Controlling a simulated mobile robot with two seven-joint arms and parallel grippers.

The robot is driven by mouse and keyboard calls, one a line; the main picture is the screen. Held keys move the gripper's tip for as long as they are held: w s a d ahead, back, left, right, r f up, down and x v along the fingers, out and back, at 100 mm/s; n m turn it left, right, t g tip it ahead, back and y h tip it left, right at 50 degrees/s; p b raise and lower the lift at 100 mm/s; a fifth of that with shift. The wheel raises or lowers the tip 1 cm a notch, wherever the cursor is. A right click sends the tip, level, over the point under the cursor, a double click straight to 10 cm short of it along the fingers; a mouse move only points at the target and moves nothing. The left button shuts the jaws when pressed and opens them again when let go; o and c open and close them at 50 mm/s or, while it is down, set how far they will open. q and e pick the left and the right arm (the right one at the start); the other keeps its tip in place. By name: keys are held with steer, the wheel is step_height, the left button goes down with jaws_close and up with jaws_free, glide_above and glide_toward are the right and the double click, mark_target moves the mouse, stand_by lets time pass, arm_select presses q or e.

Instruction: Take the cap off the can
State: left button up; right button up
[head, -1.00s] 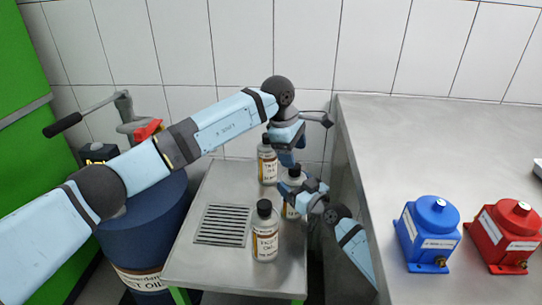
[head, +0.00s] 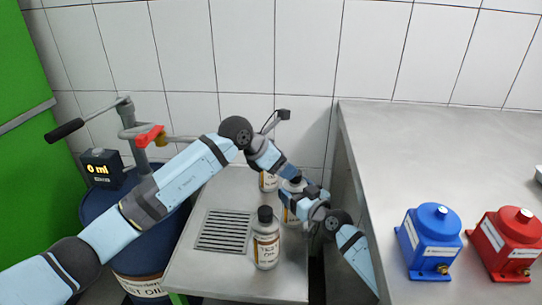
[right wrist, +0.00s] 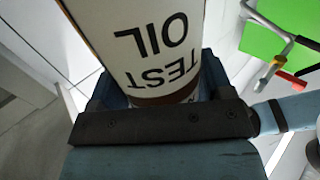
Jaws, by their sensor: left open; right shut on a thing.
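The held can (head: 289,214) is white with a brown-banded label and stands at the table's right side. My right gripper (head: 302,194) is shut on its body. In the right wrist view the can (right wrist: 150,45) fills the top middle, its "TEST OIL" label upside down, against the gripper (right wrist: 165,108). My left gripper (head: 290,178) is open at the top of this can. It hides the cap, and I cannot tell whether it touches it. Two similar cans stand near: a black-capped one in front (head: 265,245) and one behind (head: 268,183), its top hidden by my left arm.
The small steel table (head: 205,275) has a drain grate (head: 223,231). A blue drum (head: 112,205) with a red-handled tap (head: 150,136) is at left. A grey bench (head: 450,150) at right bears a blue pump (head: 430,240) and a red pump (head: 507,243).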

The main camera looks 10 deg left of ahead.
arm_select(q)
steer(key=x, duration=0.6)
steer(key=c, duration=1.1)
steer(key=shift+r, duration=0.1)
steer(key=shift+r, duration=1)
